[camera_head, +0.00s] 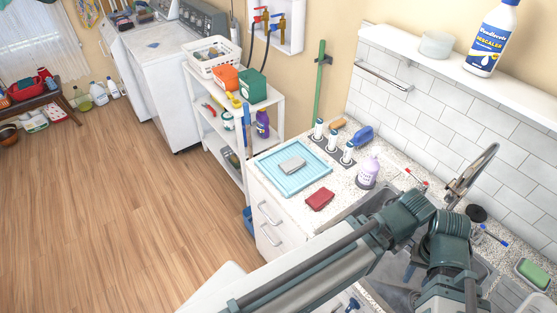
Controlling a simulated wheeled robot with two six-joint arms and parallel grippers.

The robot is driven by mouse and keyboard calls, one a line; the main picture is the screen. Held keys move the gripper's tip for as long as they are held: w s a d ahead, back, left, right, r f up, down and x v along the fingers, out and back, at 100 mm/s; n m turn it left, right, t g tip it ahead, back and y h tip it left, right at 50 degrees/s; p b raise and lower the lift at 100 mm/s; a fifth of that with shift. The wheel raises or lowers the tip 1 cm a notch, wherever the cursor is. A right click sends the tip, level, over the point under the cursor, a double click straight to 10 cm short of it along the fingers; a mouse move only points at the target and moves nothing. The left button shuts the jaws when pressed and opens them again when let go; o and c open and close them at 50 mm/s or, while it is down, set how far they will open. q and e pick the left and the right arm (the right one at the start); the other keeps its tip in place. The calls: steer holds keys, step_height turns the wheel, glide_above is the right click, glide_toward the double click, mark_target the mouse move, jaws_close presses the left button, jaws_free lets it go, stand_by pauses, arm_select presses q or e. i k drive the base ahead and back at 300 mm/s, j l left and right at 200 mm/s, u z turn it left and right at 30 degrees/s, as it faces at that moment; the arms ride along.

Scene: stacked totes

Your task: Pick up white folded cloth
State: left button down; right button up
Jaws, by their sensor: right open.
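My right arm reaches in from the bottom and bends over the sink. My right gripper (411,267) is open over the sink, partly hidden behind the arm links. It is well to the lower right of the cloth and apart from it. My left gripper is not in view.
The faucet (472,172) rises behind the sink. A wall shelf (460,68) overhangs the counter's back. The wooden floor at left is clear.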

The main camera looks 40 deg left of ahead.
mark_target(291, 165)
steer(key=j+u, duration=0.15)
steer(key=u, duration=0.2)
steer(key=k+j+u, duration=0.1)
steer(key=u, duration=0.25)
steer(key=j+u, duration=0.2)
steer(key=u, duration=0.15)
